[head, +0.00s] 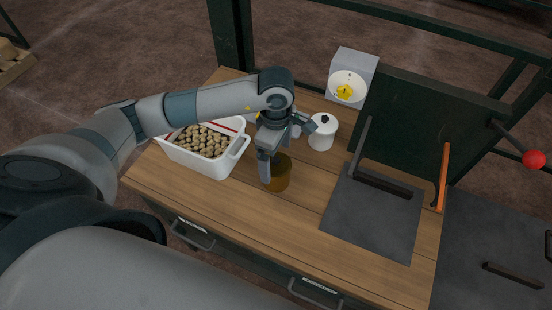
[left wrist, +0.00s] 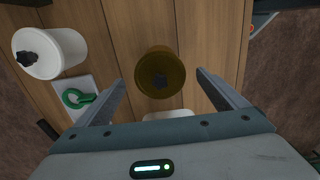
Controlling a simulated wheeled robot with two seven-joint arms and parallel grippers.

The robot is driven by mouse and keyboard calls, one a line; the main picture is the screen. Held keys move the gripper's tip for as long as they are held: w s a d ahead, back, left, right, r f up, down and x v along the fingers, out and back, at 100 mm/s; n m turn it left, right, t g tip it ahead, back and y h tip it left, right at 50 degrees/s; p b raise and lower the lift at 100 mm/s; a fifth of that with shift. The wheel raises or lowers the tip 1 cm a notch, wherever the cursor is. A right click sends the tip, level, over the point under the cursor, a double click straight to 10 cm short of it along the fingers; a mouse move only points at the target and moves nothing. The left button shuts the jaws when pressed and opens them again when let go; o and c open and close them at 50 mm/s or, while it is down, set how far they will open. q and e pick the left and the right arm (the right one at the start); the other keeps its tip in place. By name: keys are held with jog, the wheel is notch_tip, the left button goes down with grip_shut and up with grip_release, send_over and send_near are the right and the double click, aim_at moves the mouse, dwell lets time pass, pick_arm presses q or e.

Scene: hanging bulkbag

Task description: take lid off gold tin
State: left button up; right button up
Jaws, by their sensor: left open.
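The gold tin (head: 279,174) stands upright on the wooden table, partly hidden behind my left gripper in the head view. My right gripper is not in view.
A white tin with a dark knob (head: 321,132) stands behind the gold one. A white crate (head: 216,166) of potato-like lumps is at the left. A dark plate with a handle (head: 372,215) lies at the right. A green ring-shaped item (left wrist: 78,98) lies near the white tin.

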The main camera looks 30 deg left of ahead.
pick_arm(q)
jog(key=shift+f, duration=0.3)
jog(key=shift+c, duration=0.7)
jog(key=c, duration=1)
jog(key=shift+r, duration=0.15)
